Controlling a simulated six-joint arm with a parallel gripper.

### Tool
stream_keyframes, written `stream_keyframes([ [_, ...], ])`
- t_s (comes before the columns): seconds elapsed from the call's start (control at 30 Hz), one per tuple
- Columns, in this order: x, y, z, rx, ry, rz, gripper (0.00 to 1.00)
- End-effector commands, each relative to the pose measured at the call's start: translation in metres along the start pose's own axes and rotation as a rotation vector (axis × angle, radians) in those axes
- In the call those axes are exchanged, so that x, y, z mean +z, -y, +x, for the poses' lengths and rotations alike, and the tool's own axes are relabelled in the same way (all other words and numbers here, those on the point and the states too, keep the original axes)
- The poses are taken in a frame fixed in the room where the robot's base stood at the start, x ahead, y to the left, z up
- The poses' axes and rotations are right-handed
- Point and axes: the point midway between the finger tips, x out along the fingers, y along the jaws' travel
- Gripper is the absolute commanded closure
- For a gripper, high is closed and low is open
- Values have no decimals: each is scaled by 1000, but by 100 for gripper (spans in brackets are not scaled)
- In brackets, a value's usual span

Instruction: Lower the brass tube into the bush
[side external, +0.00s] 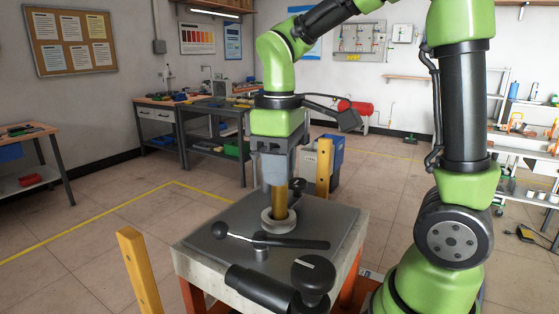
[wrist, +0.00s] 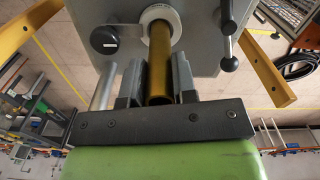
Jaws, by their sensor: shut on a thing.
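My gripper (side external: 278,178) points straight down above the heater and is shut on the upper part of the brass tube (side external: 279,203). The tube stands upright below the fingers. Its lower end meets the opening of the pale round bush (side external: 268,224) on the grey heater top; how deep it sits is hidden by the rim. In the wrist view the gripper (wrist: 158,80) has its fingers on either side of the tube (wrist: 160,50). The tube's far end overlaps the ring of the bush (wrist: 174,18).
A lever with a ball knob and black grip (side external: 308,244) stands in front of the bush. A large black knob (side external: 314,276) is at the near edge of the grey top (side external: 205,238). Yellow posts (side external: 138,272) stand on both sides. Workbenches are far behind.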

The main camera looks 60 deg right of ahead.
Motion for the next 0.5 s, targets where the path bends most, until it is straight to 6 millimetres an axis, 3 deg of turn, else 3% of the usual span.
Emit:
stream_keyframes([
  [0.5,0,0,16,0,1,0,100],
])
